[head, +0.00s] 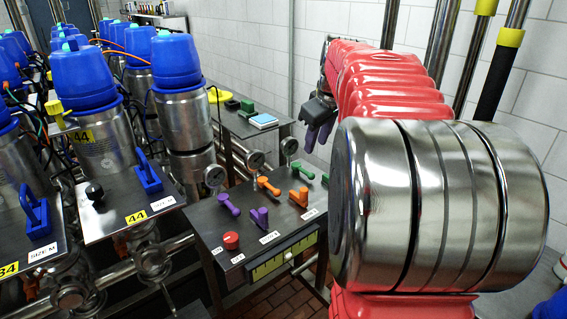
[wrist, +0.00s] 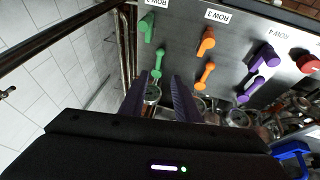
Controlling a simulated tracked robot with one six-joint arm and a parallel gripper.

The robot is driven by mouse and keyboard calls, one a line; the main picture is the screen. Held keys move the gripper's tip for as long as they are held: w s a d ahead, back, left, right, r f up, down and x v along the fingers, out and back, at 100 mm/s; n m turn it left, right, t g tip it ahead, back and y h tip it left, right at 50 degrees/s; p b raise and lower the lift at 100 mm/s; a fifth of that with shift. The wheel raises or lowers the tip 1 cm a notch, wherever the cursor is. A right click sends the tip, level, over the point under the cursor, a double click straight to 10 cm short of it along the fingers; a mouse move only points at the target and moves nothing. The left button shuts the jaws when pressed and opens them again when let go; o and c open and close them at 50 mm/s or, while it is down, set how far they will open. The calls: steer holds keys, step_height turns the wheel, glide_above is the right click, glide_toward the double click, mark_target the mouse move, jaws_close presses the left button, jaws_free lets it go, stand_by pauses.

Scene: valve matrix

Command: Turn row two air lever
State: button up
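The dark control panel (head: 215,240) carries pairs of green, orange and purple levers. In the wrist view the green pair is a lever nearer the label (wrist: 147,27) and a lever nearer my fingers (wrist: 158,64). The orange levers (wrist: 206,42) (wrist: 205,74) and purple levers (wrist: 264,57) (wrist: 251,89) are to their right. Labels read ROW 3 (wrist: 218,15) and ROW 4 by orange and purple; the green pair's label is cut off. No lever is marked as air. My gripper (wrist: 157,88) is open and empty, its dark purple fingers pointing toward the nearer green lever, apart from it. It hangs above the panel's far side in the head view (head: 320,136).
A red button (head: 231,240) sits at the panel's left end. Pressure gauges (head: 256,159) stand along its back edge. Metal vessels with blue caps (head: 175,62) fill the left. A white tiled wall (wrist: 40,70) is close by the gripper.

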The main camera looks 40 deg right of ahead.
mark_target(307, 173)
steer(key=shift+d, duration=0.15)
steer(key=x, duration=1.3)
steer(key=shift+w+f, duration=0.15)
steer(key=shift+f, duration=0.2)
jaws_close()
steer(key=shift+f, duration=0.1)
stand_by(0.4)
